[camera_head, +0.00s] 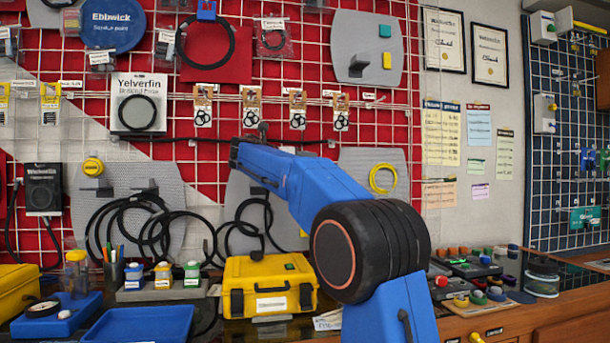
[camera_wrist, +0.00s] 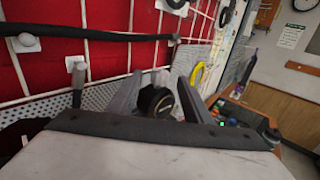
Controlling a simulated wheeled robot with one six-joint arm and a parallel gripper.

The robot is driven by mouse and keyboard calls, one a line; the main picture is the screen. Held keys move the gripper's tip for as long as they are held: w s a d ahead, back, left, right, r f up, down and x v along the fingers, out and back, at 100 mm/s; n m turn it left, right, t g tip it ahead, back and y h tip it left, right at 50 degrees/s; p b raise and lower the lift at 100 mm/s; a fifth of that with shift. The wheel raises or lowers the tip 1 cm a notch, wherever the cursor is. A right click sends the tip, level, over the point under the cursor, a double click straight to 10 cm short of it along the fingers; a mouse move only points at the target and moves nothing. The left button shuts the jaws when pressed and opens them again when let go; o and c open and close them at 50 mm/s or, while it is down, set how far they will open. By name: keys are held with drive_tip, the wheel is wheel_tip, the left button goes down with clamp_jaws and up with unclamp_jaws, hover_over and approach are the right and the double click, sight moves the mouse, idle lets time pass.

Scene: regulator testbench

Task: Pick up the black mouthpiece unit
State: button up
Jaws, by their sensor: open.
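In the wrist view, my gripper (camera_wrist: 157,98) has its two grey fingers apart. A black rounded unit with faint pale lettering (camera_wrist: 156,101) shows between them; it looks like the mouthpiece unit. I cannot tell whether the fingers touch it, and its lower part is hidden behind the gripper body. In the head view, my blue arm reaches up and left to the wall grid, with the dark gripper end (camera_head: 242,152) in front of it. I cannot make out the unit clearly in that view.
A black hose (camera_wrist: 70,33) runs along the red wall grid close to my gripper. Below stand a yellow case (camera_head: 268,286), a blue tray (camera_head: 140,325) and small bottles.

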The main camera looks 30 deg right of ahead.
drive_tip(key=x, duration=0.5)
drive_tip(key=shift+w+d, duration=0.1)
drive_tip(key=shift+d, duration=0.2)
drive_tip(key=shift+f, duration=0.1)
clamp_jaws()
